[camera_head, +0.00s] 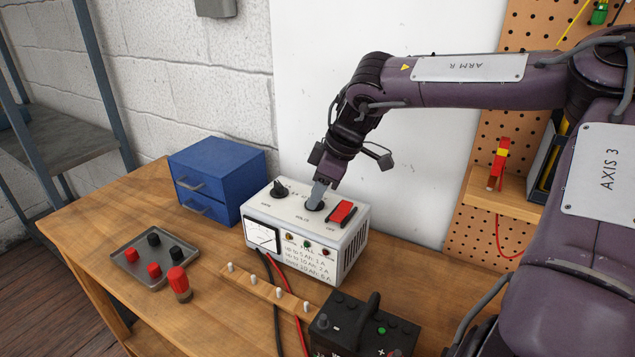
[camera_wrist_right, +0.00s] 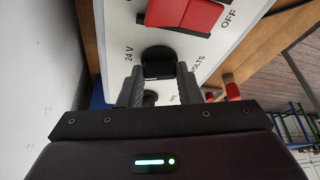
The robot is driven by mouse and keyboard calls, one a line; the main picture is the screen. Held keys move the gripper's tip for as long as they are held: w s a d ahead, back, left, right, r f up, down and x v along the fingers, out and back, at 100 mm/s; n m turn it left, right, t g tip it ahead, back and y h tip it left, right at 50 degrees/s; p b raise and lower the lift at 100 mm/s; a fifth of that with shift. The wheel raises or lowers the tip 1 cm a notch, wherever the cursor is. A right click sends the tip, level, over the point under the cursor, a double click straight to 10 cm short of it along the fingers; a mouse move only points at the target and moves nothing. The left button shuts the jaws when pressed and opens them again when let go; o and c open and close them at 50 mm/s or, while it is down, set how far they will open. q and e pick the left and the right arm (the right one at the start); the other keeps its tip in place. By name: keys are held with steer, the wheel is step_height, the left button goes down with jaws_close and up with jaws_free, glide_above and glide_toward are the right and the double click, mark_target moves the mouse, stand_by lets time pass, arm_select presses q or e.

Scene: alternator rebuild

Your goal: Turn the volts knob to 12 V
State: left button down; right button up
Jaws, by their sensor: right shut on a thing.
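The white charger box (camera_head: 336,243) stands on the wooden bench against the wall. The volts knob (camera_wrist_right: 158,62) is black and sits on its top panel; in the head view my gripper mostly hides it. My right gripper (camera_head: 316,197) reaches down from above and is shut on the knob, with one grey finger on each side of it in the right wrist view (camera_wrist_right: 160,80). "24 V" and "VOLTS" are printed beside the knob. The knob's pointer is hidden, so its setting cannot be read. My left gripper is not in view.
Another black knob (camera_head: 280,189) and a red switch (camera_head: 341,212) flank the volts knob. A blue drawer box (camera_head: 218,169), a grey tray (camera_head: 128,262) with caps, a red-capped item (camera_head: 179,283) and a black battery (camera_head: 350,329) stand around. Black and red cables cross the front.

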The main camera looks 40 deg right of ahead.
steer(key=n+p, duration=0.1)
steer(key=n+g+p, duration=0.1)
steer(key=n, duration=0.1)
steer(key=shift+w+d+r+n+y, duration=0.1)
steer(key=shift+d+n+y, duration=0.05)
steer(key=shift+n+y, duration=0.2)
steer(key=shift+w+n+g+y+p, duration=0.15)
steer(key=shift+n+g+p, duration=0.3)
steer(key=shift+n, duration=0.65)
steer(key=shift+n+g+y+p, duration=0.25)
steer(key=shift+n+g, duration=0.2)
steer(key=shift+n, duration=0.6)
steer(key=o, duration=1)
